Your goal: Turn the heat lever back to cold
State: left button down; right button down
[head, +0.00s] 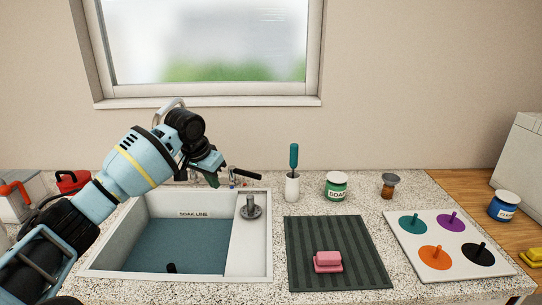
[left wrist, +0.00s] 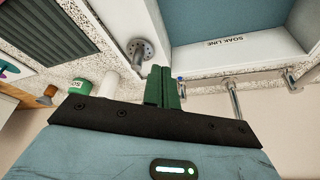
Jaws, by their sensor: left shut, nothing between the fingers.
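The heat lever (head: 246,174) shows in the head view as a dark handle reaching right from a small metal post behind the sink's back right corner. My left gripper (head: 213,181) is just left of the post, with its fingers pointing down. I cannot tell whether it touches the lever. In the left wrist view its green fingers (left wrist: 162,88) are pressed together with nothing between them. A small blue spot (left wrist: 180,79) shows beside the fingertips; the handle is not clearly seen there. My right gripper is not in view.
The white sink (head: 263,240) holds blue water. A white holder (head: 292,188) with a teal-handled tool and a green soap jar (head: 336,187) stand to the right. A ribbed mat (head: 300,270) bears a pink block (head: 327,262).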

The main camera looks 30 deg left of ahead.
aim_at(232, 169)
jog(key=i, duration=0.85)
